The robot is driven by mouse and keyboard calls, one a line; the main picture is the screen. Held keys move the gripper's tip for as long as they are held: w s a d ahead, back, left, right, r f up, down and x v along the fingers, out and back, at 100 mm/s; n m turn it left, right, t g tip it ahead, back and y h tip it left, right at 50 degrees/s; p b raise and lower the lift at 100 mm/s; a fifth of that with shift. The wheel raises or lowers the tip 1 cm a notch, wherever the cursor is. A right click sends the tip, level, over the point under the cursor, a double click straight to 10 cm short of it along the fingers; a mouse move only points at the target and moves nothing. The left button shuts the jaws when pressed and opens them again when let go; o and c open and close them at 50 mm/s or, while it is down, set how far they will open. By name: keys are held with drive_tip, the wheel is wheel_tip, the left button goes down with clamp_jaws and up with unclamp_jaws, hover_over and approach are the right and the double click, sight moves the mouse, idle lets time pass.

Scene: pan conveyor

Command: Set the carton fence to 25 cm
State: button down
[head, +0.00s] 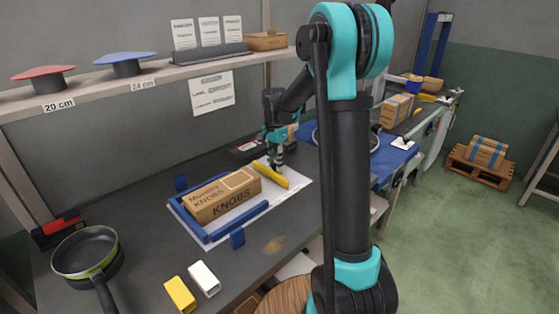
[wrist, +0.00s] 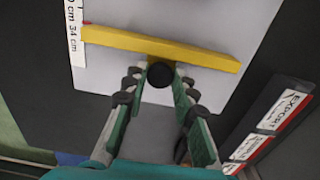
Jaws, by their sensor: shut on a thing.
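The yellow carton fence (head: 270,175) lies on a white board (head: 300,190), just right of the KNOBS carton (head: 222,195) in the head view. In the wrist view the fence (wrist: 160,50) crosses the board, slightly tilted in the picture. Its left end meets a white scale strip (wrist: 75,30) near the printed "34 cm"; the exact reading cannot be told. A black round knob (wrist: 160,75) sits at the fence's near side. My gripper (wrist: 160,82) has its fingers on both sides of the knob and is shut on it. In the head view my gripper (head: 276,165) is at the fence.
Blue rails (head: 235,222) edge the board near the carton. A pan (head: 87,252) stands at the left; yellow (head: 180,294) and white (head: 204,279) blocks lie in front. EXPORT labels (wrist: 285,108) are close to the right of my gripper in the wrist view.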

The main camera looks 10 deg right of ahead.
sight(261, 169)
drive_tip(key=s+a, duration=0.1)
drive_tip(key=a, duration=0.1)
drive_tip(key=s+a, duration=0.1)
drive_tip(key=a, duration=0.1)
drive_tip(key=s+a, duration=0.1)
drive_tip(key=s, duration=0.1)
drive_tip(key=shift+s+a, duration=0.1)
drive_tip(key=shift+a, duration=0.3)
drive_tip(key=c, duration=1.2)
unclamp_jaws()
wheel_tip(261, 169, up, 12)
